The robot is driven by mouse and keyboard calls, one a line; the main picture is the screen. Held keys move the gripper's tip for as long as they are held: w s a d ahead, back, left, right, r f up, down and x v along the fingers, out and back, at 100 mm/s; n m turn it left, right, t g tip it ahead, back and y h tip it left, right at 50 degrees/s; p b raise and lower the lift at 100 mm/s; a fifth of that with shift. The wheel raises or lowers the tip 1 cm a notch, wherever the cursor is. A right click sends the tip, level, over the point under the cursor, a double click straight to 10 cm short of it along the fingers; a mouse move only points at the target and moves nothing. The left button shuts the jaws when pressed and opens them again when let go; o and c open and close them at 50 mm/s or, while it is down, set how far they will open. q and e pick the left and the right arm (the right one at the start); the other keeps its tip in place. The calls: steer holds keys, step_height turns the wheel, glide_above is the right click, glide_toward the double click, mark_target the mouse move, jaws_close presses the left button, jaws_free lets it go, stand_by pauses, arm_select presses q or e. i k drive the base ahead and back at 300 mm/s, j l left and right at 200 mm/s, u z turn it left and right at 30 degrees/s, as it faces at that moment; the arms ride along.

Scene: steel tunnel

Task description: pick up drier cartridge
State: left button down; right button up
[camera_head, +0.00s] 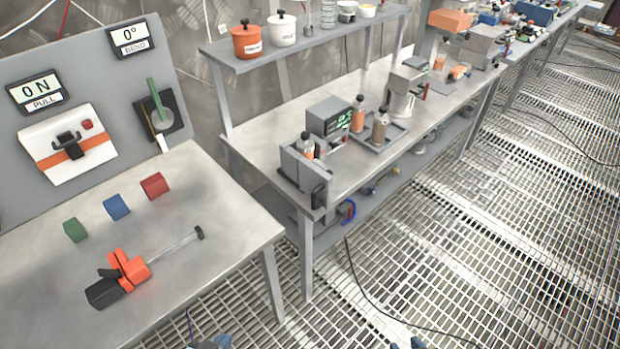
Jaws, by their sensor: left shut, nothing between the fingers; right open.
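Several clear, dark-capped cylinders that look like drier cartridges are on the middle bench; I cannot tell which one the task means. One cartridge with orange filling (358,117) and one with brown filling (379,129) stand upright on a grey tray (362,146). Another with some orange in it (308,147) stands in a grey holder (291,168) at the bench's near end, its lower part hidden. Only small dark-blue tips of my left gripper (219,342) and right gripper (413,343) show at the bottom edge, far from the cartridges. Both appear empty.
A grey box with a green display (330,118) stands beside the tray. A shelf (300,45) with jars overhangs the bench's back. The left table (190,220) holds an orange-black tool (122,272) and coloured blocks. A cable (375,300) crosses the open grating floor.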

mark_target(305, 145)
steer(key=u, duration=1)
steer(key=i+l+u, duration=0.1)
steer(key=l+u, duration=1)
steer(key=l, duration=0.2)
steer(key=k+l+u, duration=0.1)
steer(key=l, duration=0.3)
steer(key=k+l+u, duration=0.15)
steer(key=l, duration=0.2)
steer(key=i, duration=0.05)
